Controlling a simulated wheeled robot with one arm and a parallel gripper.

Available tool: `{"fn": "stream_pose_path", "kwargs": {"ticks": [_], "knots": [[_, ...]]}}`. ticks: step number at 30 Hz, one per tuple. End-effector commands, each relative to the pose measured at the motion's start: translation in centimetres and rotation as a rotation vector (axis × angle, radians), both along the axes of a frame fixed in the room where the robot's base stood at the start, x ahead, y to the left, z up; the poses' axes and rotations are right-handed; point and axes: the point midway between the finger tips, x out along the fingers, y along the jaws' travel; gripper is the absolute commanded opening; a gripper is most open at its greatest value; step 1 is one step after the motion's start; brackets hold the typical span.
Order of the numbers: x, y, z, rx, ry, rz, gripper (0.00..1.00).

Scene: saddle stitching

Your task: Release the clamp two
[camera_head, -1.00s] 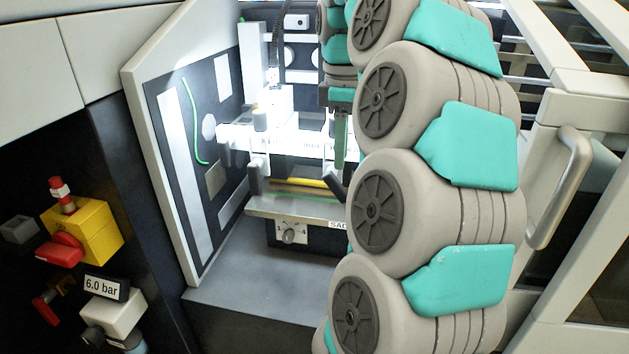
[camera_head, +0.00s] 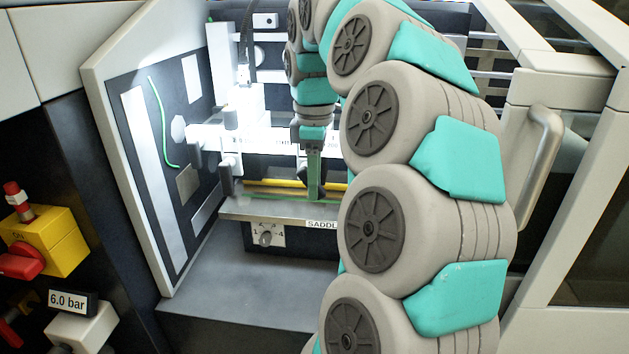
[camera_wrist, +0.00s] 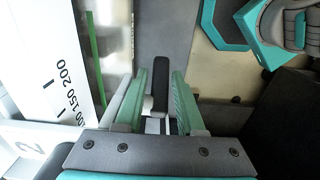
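My gripper (camera_head: 314,185) reaches down over the right side of the saddle station in the head view. In the wrist view my gripper (camera_wrist: 160,78) is open, with one green finger on each side of a black clamp lever (camera_wrist: 159,68). Gaps show between the lever and both fingers. A white block marked 2 (camera_wrist: 30,148) is at lower left in that view. In the head view this right lever is mostly hidden behind my gripper. A second black lever (camera_head: 226,181) stands at the left end of the station.
A white 150–200 scale (camera_wrist: 50,65) lies left of my fingers. The metal saddle plate (camera_head: 275,212) runs below the levers. A slanted side panel (camera_head: 140,170) bounds the left; a door with a handle (camera_head: 541,155) is at right. The grey floor (camera_head: 235,300) in front is clear.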

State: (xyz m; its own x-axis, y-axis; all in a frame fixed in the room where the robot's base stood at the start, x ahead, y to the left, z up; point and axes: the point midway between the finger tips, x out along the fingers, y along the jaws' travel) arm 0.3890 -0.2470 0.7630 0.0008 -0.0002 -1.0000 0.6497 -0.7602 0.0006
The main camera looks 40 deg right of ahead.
Motion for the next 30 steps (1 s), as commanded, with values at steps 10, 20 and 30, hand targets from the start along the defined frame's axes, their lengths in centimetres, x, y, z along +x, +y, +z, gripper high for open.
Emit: {"fn": "stream_pose_path", "kwargs": {"ticks": [10,20,30], "knots": [[-0.02,0.01,0.04,0.0,0.0,0.0,0.15],[-0.02,0.01,0.04,0.0,0.0,0.0,0.0],[-0.06,-0.01,0.29,-0.022,0.026,0.001,0.0]]}}
